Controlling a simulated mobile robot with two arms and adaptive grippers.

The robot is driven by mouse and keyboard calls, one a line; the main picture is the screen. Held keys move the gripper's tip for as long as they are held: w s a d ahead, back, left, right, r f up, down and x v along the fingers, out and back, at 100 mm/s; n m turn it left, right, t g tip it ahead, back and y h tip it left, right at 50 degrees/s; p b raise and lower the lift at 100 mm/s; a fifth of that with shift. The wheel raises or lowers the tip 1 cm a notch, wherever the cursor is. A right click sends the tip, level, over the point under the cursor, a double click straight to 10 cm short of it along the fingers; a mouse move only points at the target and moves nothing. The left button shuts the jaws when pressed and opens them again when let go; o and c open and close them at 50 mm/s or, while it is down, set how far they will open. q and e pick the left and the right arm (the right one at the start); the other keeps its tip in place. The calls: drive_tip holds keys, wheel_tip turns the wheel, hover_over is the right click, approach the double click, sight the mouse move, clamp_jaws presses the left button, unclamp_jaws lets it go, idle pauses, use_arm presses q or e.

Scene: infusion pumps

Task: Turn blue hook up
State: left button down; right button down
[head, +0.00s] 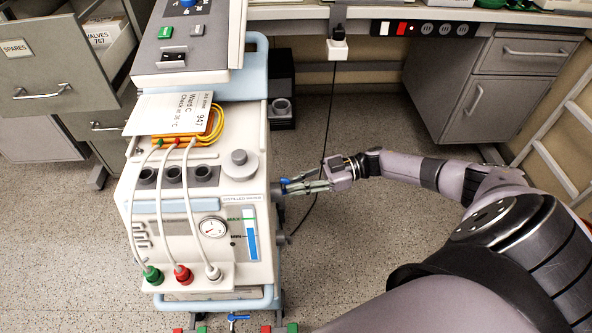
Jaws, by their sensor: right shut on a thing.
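The blue hook (285,181) is a small blue piece at the right side of the white pump machine (190,245). Only part of it shows, because my fingers cover the rest. My right gripper (296,186) reaches in from the right and is shut on the blue hook, close against the machine's side. The hook's exact tilt is too small and covered to tell. My left gripper is not in view.
A blue lever (238,318) sits low on the machine's front. A black cable (331,115) hangs from a socket behind my right gripper. A drawer cabinet (58,90) stands open at left, a desk (490,85) at back right. The floor between is clear.

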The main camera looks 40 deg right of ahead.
idle(0.4)
drive_tip(key=c, duration=1.6)
unclamp_jaws()
drive_tip(key=shift+d, duration=0.15)
drive_tip(key=v, duration=1.1)
drive_tip(key=shift+s+d, duration=0.15)
drive_tip(key=shift+d, duration=0.2)
drive_tip(key=shift+f, duration=0.1)
